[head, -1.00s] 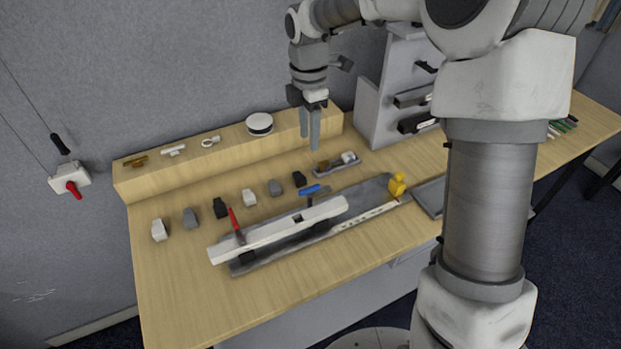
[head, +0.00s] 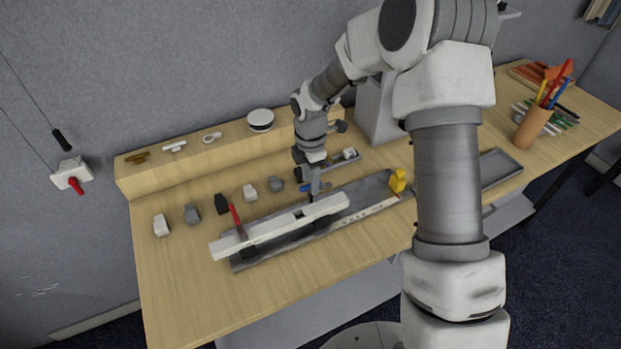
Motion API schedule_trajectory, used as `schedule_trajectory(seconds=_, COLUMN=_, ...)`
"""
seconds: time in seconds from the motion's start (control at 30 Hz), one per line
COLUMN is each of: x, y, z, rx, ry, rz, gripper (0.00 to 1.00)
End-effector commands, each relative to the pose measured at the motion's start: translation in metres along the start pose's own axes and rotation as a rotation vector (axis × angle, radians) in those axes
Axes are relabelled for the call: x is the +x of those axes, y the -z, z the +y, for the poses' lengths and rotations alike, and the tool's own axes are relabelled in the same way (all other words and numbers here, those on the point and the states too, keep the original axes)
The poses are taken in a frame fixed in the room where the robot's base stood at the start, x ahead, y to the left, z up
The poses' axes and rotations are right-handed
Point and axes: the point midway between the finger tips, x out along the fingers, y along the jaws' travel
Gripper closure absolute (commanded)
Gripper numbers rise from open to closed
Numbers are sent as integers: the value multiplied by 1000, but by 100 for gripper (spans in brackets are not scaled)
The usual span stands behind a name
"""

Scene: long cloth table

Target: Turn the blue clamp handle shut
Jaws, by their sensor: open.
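The blue clamp handle (head: 305,188) sits on the far side of the white bar (head: 285,223), near the bar's right end. Only a small blue part of it shows beside my fingers. My gripper (head: 315,190) is open and points down at the blue handle, with its fingers overlapping the handle in the picture. I cannot tell whether they touch it or stand around it. A red handle (head: 237,220) stands upright near the bar's left end.
The bar lies on a dark grey base plate (head: 246,264). Several small blocks, such as a white one (head: 161,225), stand in a row behind it. A yellow piece (head: 397,181) is at right, and a pencil cup (head: 532,127) is farther right. The front of the table is clear.

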Motion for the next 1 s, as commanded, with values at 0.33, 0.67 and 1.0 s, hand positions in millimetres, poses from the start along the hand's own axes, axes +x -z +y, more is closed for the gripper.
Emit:
schedule_trajectory(seconds=0.33, x=0, y=0, z=0, rx=0, ry=0, rz=0, gripper=80)
schedule_trajectory(seconds=0.67, x=0, y=0, z=0, rx=0, ry=0, rz=0, gripper=100)
schedule_trajectory(seconds=1.0, x=0, y=0, z=0, rx=50, ry=-1, rz=0, gripper=100)
